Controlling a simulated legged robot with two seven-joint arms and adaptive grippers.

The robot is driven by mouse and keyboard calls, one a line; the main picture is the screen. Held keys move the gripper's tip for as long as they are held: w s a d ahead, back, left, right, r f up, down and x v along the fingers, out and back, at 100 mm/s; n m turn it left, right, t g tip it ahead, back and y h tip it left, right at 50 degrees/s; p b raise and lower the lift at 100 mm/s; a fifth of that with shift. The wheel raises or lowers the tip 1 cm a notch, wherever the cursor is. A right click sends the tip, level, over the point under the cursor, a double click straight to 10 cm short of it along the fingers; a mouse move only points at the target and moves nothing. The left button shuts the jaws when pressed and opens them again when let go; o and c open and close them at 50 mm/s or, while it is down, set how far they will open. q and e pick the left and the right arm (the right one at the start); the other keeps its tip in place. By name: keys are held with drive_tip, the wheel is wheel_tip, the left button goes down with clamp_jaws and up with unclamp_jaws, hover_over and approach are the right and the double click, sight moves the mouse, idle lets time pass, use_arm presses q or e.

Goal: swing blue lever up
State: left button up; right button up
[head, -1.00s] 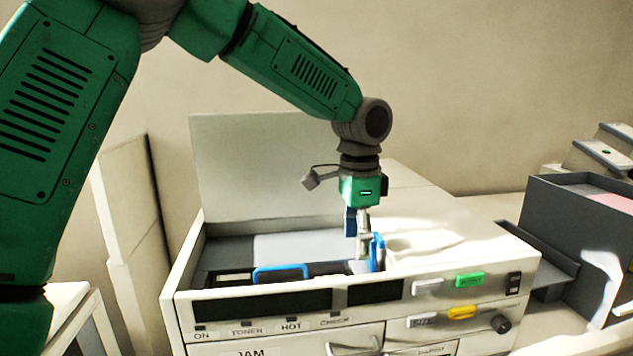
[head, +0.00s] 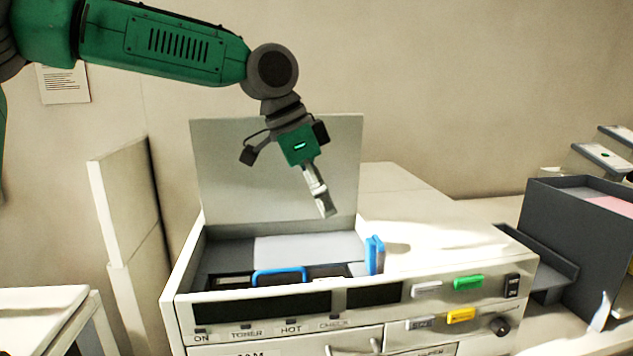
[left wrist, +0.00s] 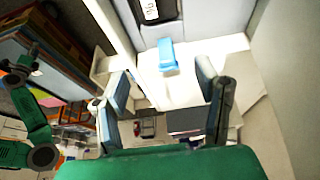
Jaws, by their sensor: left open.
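The blue lever (head: 374,255) stands upright at the right edge of the machine's open bay in the head view. In the left wrist view the blue lever (left wrist: 167,55) shows beyond the fingertips, by the white housing. My left gripper (head: 326,206) is open and empty, tilted, above the bay and up and to the left of the lever, apart from it. Its two spread fingers show in the left wrist view (left wrist: 165,95).
The white machine (head: 230,318) has its lid (head: 280,165) raised behind the bay. A blue U-shaped handle (head: 279,272) lies inside. Green (head: 468,283) and yellow (head: 460,314) buttons are on the front. A dark bin (head: 575,240) stands at right.

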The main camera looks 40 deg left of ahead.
use_arm(q)
drive_tip(key=shift+v, duration=1.05)
use_arm(e)
drive_tip(key=shift+w+a+f, duration=0.1)
drive_tip(key=shift+f, duration=0.05)
use_arm(q)
drive_tip(key=shift+a, duration=0.1)
